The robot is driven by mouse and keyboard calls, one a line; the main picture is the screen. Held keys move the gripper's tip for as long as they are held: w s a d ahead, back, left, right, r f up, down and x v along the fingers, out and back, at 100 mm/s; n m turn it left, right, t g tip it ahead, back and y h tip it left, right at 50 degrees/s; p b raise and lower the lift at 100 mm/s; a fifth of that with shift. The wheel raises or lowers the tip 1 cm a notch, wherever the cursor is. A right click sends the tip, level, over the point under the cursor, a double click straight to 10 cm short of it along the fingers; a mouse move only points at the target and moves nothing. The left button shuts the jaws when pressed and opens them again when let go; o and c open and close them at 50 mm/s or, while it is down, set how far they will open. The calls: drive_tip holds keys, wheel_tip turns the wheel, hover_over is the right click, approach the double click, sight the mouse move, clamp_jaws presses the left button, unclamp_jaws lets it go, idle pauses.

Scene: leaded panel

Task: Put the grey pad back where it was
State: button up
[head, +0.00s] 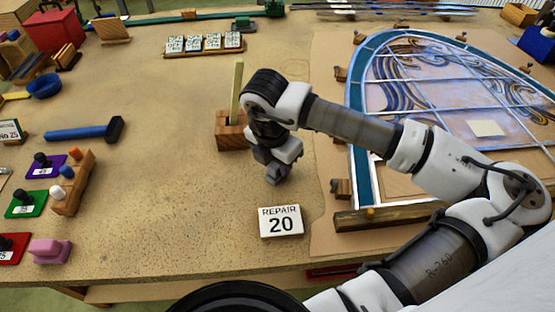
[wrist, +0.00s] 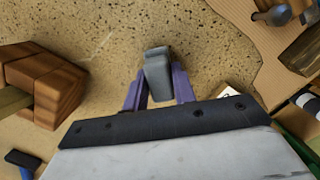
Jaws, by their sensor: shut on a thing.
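My gripper (head: 276,172) hangs over the middle of the bench, pointing down, between the wooden block and the REPAIR 20 card. In the wrist view the grey pad (wrist: 157,72) is between the two purple-grey fingers, which are shut on it. In the head view the pad is hard to tell from the grey fingers. I cannot tell how far its lower end is from the bench top.
The wooden block (head: 231,138) with an upright stick stands close behind-left. The REPAIR 20 card (head: 281,221) lies in front. The leaded panel (head: 440,90) fills the right. A blue hammer (head: 85,131), coloured mats and a pink pad (head: 50,251) lie left. Bench left of my gripper is clear.

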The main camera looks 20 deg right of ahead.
sight(272, 167)
drive_tip(key=shift+f+b, duration=0.25)
drive_tip(key=shift+b, duration=0.15)
drive_tip(key=o, duration=1)
drive_tip(key=shift+r, duration=0.1)
drive_tip(key=shift+r, duration=0.1)
drive_tip(key=shift+r+p, duration=0.25)
drive_tip(key=shift+p, duration=0.3)
drive_tip(key=shift+s+a+r+b, duration=0.2)
drive_tip(key=shift+r+b, duration=0.25)
drive_tip(key=shift+r, duration=1.45)
drive_tip(key=shift+s+a+r+b, duration=0.1)
drive_tip(key=shift+a+r+b, duration=0.3)
drive_tip(key=shift+r, duration=1.55)
drive_tip(key=shift+s+a+r+b, duration=0.2)
drive_tip(key=shift+r+b, duration=0.25)
drive_tip(key=shift+r, duration=1.45)
drive_tip(key=shift+w+a, duration=0.1)
